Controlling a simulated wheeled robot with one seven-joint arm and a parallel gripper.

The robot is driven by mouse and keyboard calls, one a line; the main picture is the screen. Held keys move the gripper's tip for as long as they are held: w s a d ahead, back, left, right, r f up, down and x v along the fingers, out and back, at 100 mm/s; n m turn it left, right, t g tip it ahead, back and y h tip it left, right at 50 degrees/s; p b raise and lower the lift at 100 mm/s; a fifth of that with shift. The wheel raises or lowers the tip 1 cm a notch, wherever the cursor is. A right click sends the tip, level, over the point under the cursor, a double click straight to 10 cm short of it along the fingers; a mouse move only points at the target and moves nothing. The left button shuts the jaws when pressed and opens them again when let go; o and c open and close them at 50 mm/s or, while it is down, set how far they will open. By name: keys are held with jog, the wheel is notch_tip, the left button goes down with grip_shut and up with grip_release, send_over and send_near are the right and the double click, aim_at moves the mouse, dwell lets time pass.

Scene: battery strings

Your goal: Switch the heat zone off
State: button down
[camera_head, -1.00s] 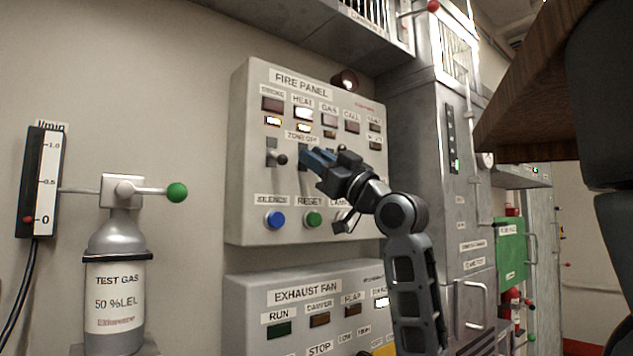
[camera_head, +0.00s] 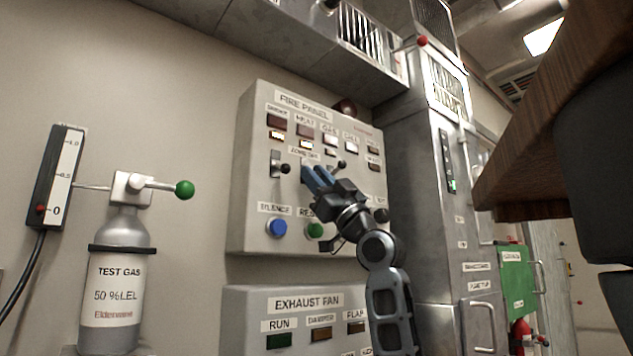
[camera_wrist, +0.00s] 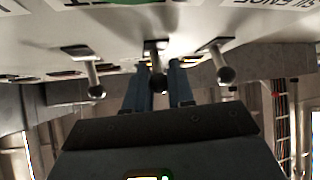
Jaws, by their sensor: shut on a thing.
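The fire panel (camera_head: 250,185) is on the wall, with a row of lamps and a row of zone-off levers below them. My gripper (camera_head: 313,177) is at the middle lever, below the HEAT column; its blue fingers hide most of this lever in the head view. In the wrist view, which is upside down, the heat zone lever (camera_wrist: 157,82) stands between the two fingers of my gripper (camera_wrist: 161,90), which is shut on it. The smoke-side lever (camera_head: 285,168) and the gas-side lever (camera_head: 341,164) stand free on either side.
Below the levers are a blue SILENCE button (camera_head: 277,227) and a green button (camera_head: 315,230). An exhaust fan panel (camera_head: 240,320) is underneath. A test gas bottle (camera_head: 118,285) with a green knob stands left. A wooden edge (camera_head: 530,130) overhangs at right.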

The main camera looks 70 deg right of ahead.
jog(key=c, duration=1)
grip_release()
jog(key=shift+f, duration=0.1)
jog(key=v, duration=0.7)
jog(key=shift+s+f+b, duration=0.25)
jog(key=shift+s+b, duration=0.05)
jog(key=shift+b, duration=0.05)
jog(key=shift+s, duration=0.1)
